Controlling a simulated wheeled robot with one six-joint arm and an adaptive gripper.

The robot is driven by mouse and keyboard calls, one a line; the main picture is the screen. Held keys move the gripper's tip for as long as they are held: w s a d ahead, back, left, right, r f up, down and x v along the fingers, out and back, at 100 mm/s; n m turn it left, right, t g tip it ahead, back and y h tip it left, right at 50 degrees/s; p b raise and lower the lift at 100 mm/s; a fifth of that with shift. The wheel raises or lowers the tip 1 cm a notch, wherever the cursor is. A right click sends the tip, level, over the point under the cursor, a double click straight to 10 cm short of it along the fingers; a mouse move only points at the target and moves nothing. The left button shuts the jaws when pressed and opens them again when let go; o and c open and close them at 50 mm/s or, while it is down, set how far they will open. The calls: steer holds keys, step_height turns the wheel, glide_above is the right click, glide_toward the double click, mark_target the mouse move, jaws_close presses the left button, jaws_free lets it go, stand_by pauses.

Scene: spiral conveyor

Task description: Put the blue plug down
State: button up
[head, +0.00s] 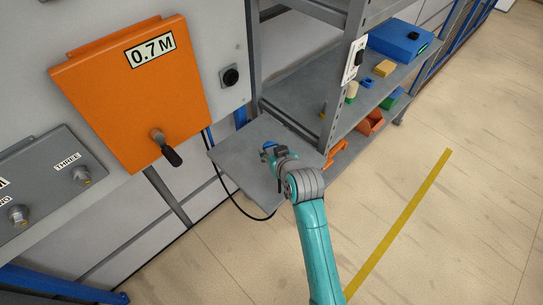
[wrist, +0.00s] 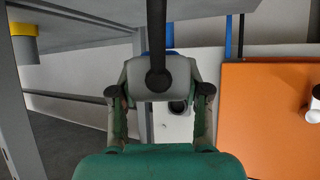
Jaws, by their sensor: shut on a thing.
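The blue plug (head: 267,145) shows as a small blue patch at the end of my gripper (head: 274,153). In the wrist view its grey body (wrist: 145,80) sits between the two fingers of my gripper (wrist: 158,92), with a black cable running up from it. My gripper is shut on it. In the head view the plug is over a grey shelf board (head: 235,165); whether it touches the board I cannot tell. Most of the plug is hidden by my gripper in the head view.
An orange panel marked 0.7 M (head: 110,90) with a black handle hangs left. A round black socket (head: 230,76) is on the wall. A shelf rack with a blue box (head: 395,42) and coloured blocks stands right. A black cable (head: 228,197) loops below the board. The right floor is clear.

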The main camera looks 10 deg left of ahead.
steer(key=shift+f, duration=3.9)
steer(key=shift+f, duration=0.1)
steer(key=o, duration=1.3)
steer(key=v, duration=1.2)
steer(key=shift+d, duration=0.1)
steer(key=shift+s, duration=0.1)
